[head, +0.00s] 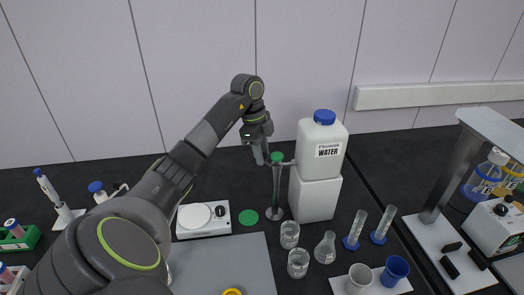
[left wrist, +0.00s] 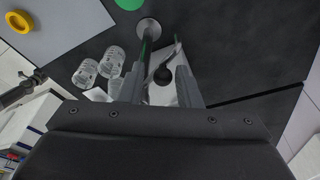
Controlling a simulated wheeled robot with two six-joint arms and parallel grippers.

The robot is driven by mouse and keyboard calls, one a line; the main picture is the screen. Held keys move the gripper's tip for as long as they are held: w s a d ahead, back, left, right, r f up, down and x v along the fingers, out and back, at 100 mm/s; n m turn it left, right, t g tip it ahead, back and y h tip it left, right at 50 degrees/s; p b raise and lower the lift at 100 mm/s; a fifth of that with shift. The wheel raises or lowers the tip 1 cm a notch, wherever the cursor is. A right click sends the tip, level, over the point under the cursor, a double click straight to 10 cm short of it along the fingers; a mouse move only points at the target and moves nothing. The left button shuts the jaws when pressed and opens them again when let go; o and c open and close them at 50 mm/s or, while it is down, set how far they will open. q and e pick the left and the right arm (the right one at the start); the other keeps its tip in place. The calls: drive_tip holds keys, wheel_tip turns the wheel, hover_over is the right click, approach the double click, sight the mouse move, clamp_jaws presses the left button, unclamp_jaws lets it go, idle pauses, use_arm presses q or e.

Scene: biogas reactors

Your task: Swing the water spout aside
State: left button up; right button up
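The water spout is a thin grey tube (head: 288,163) that runs sideways by the green-topped post (head: 276,185) in front of the white water container (head: 317,168) with its blue cap. My left gripper (head: 264,158) points down just left of the green top. In the left wrist view, the left gripper's two fingers (left wrist: 160,82) stand apart. The post (left wrist: 146,48) shows near the left finger, and a curved grey tube (left wrist: 178,48) shows near the right one. I cannot tell whether a finger touches the tube. My right gripper is out of view.
Two glass beakers (head: 289,235), a flask (head: 325,248) and two cylinders (head: 356,230) stand in front of the container. A white hotplate (head: 203,219) and a green disc (head: 248,217) lie left of the post. A grey mat (head: 225,262) lies at the front.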

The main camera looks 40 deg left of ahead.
use_arm(q)
wheel_tip(320, 180, up, 7)
drive_tip(key=p, duration=0.6)
drive_tip(key=shift+r, duration=0.15)
idle(0.3)
